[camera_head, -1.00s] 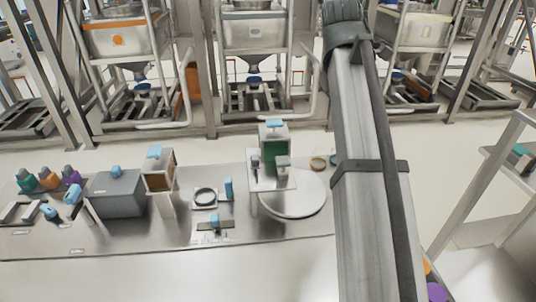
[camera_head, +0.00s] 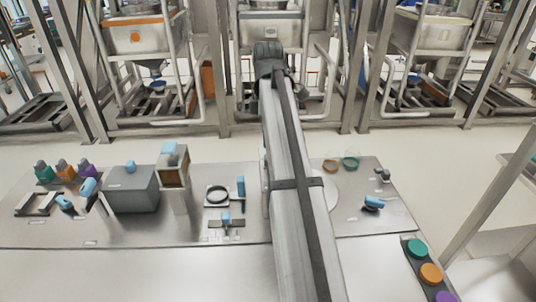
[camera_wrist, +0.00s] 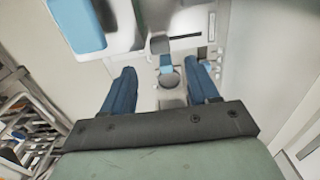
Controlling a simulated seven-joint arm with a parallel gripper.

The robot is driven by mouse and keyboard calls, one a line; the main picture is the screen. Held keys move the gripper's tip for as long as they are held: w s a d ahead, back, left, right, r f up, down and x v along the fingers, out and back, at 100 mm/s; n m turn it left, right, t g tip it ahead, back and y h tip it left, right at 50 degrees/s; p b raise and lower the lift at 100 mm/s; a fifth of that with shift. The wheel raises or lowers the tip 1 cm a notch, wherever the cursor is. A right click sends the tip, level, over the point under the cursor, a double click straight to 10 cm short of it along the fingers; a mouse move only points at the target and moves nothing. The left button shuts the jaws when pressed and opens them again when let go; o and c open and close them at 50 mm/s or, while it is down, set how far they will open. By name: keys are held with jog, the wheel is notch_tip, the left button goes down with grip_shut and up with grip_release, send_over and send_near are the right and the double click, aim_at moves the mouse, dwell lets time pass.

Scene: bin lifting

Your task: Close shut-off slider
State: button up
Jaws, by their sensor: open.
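My gripper (camera_wrist: 164,69) shows in the wrist view, with two blue fingers spread apart and nothing held between them. A small blue piece (camera_wrist: 166,61) above a dark round part (camera_wrist: 169,79) appears in the gap between the fingers, beyond the tips. I cannot tell whether it is the shut-off slider. In the head view, a small blue-handled part (camera_head: 226,218) stands on a dark flat bar on the bench. I cannot tell which blue-handled part is the slider. My gripper is not visible in the head view, where my arm covers the middle of the bench.
A large blue block (camera_wrist: 77,22) on a pale housing is close at the wrist view's upper left. The metal bench (camera_head: 120,232) carries a grey box (camera_head: 131,190) and a brown-fronted container (camera_head: 173,170). Coloured buttons (camera_head: 431,273) line the lower right. Hopper frames stand behind.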

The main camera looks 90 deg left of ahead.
notch_tip(320, 180, down, 8)
jog(key=shift+r, duration=0.15)
dwell(0.4)
grip_shut()
dwell(0.4)
